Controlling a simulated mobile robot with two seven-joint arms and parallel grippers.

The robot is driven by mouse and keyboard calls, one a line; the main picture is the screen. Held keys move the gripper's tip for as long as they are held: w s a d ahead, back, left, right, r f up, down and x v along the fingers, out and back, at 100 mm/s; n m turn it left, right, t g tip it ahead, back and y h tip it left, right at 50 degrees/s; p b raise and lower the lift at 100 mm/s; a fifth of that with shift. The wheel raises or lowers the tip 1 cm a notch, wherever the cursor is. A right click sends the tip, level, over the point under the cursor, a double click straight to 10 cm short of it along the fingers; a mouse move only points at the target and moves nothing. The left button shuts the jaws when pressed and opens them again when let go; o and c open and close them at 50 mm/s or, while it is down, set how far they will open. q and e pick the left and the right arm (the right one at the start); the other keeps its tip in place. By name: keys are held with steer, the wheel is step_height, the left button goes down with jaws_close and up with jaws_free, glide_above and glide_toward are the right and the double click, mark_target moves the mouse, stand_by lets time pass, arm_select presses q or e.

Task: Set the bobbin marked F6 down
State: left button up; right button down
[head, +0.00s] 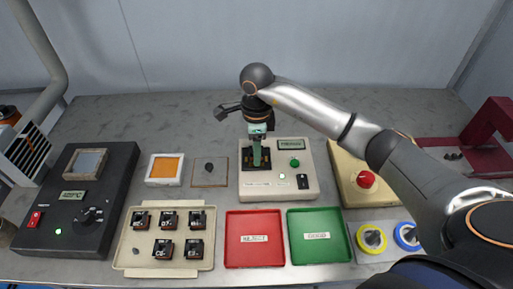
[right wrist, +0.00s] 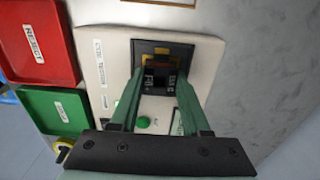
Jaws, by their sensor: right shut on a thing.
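The bobbin marked F6 (right wrist: 160,82) is dark, with a pale label at its edge. My right gripper (head: 257,163), with green fingers, is shut on it. The fingers also show in the right wrist view (right wrist: 158,112), reaching to either side of the bobbin. The bobbin is at the black socket (right wrist: 187,50) of the cream coil tester (head: 281,205). Whether it rests fully on the socket floor I cannot tell. In the head view the fingers mostly hide it. My left gripper is not in view.
A red REJECT tray (head: 253,261) and a green GOOD tray (head: 319,258) lie in front of the tester. A beige tray (head: 126,259) holds several bobbins. A black heater unit (head: 58,233) stands left, a red button box (head: 349,201) right.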

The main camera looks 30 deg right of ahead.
steer(key=shift+f, duration=0.1)
steer(key=shift+f, duration=0.15)
steer(key=shift+c, duration=1.9)
jaws_free()
step_height(320, 180, up, 12)
steer(key=shift+r, duration=0.25)
